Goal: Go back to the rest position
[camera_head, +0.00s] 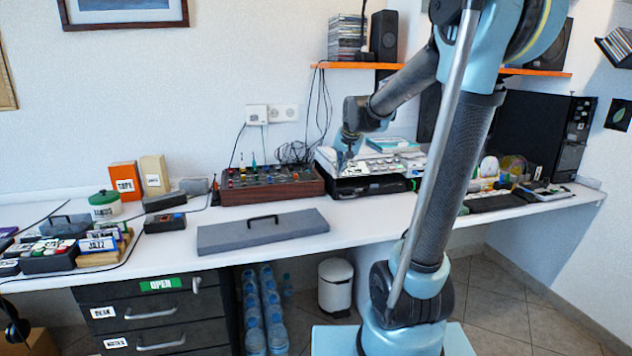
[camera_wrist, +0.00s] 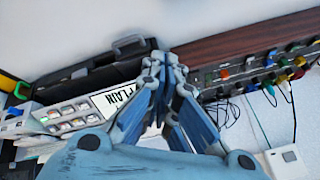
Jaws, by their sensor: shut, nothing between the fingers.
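My arm rises at the right of the head view and bends over the desk. My gripper (camera_head: 345,148) hangs above the desk, by the left end of a stack of pale flat devices (camera_head: 395,162). Its fingers also fill the middle of the wrist view (camera_wrist: 165,65). They are shut and empty. Whether the fingertips touch the devices below cannot be told. My arm hides part of the desk and wall.
A wood-sided mixer (camera_head: 270,185) with coloured knobs stands left of my gripper. A grey lidded case (camera_head: 262,230) lies at the desk front. An orange shelf (camera_head: 355,66) bears discs and a speaker (camera_head: 384,36). A black monitor (camera_head: 535,125) stands right.

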